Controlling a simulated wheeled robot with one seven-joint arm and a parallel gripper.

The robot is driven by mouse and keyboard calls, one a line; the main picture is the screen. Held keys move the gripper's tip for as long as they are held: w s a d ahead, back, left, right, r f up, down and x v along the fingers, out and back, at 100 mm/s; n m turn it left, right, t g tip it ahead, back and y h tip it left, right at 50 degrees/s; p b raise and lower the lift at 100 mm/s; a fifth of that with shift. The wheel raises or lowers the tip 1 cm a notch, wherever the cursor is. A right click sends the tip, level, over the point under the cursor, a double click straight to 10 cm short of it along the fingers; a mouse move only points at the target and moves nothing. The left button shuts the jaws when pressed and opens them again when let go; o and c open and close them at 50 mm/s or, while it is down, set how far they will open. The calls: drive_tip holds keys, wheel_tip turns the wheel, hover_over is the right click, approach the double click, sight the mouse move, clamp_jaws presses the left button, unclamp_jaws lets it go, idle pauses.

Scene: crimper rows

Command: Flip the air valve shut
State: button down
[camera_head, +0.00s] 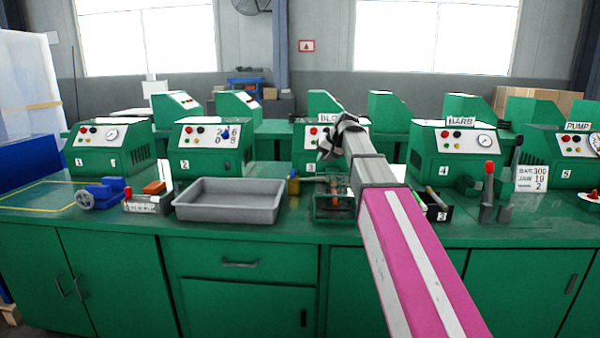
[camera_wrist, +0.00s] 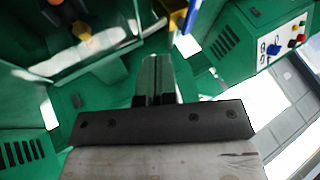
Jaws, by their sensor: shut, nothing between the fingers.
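My gripper (camera_head: 330,142) is shut and empty, in front of the green machine numbered 3 (camera_head: 305,135), and hides part of its front panel. In the wrist view the closed fingers (camera_wrist: 155,82) point at a green surface. No part is clearly recognisable as the air valve. A small red handle (camera_head: 593,194) sits on a pale round base at the far right. In the wrist view a yellow-orange piece (camera_wrist: 85,32) shows at upper left, apart from my fingers.
A grey tray (camera_head: 230,213), a blue vise (camera_head: 100,195) and a block with a red knob (camera_head: 128,193) stand on the left of the green bench. A green open frame (camera_head: 333,213) and a dark tray (camera_head: 438,213) flank my arm. Machine 2 (camera_head: 207,160) has a blue knob.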

sight(293, 176)
drive_tip(key=w+a+f, duration=0.4)
drive_tip(key=a+f, duration=0.4)
drive_tip(key=shift+a, duration=0.3)
idle(0.4)
